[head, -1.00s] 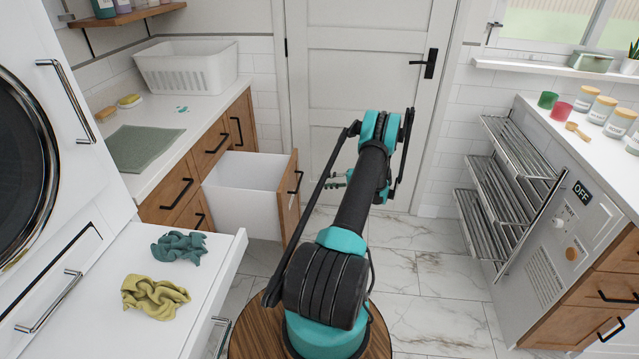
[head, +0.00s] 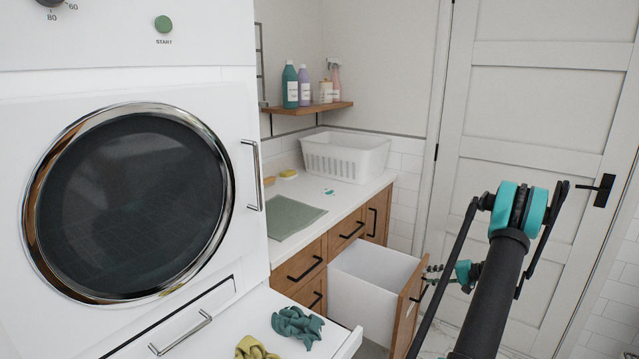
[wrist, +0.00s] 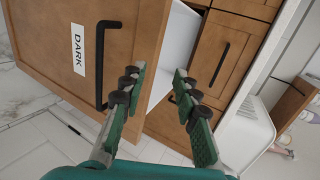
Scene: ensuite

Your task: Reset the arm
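My gripper (wrist: 160,95) is open in the wrist view, its two green fingers apart with nothing between them. It is close to the front of a pulled-out wooden drawer with a white bin inside (wrist: 174,45), near its edge. The drawer front carries a "DARK" label (wrist: 79,55) and a black handle (wrist: 101,65). In the head view my gripper (head: 436,274) is partly hidden, just right of the open drawer (head: 372,278). My arm rises from the lower right, bent at a teal joint.
A white washer or dryer (head: 130,200) fills the left. A pulled-out white shelf (head: 240,330) holds a teal cloth (head: 297,326) and a yellow cloth (head: 254,349). A white basket (head: 345,157) and a green mat (head: 287,217) are on the counter. A closed door (head: 520,120) stands behind.

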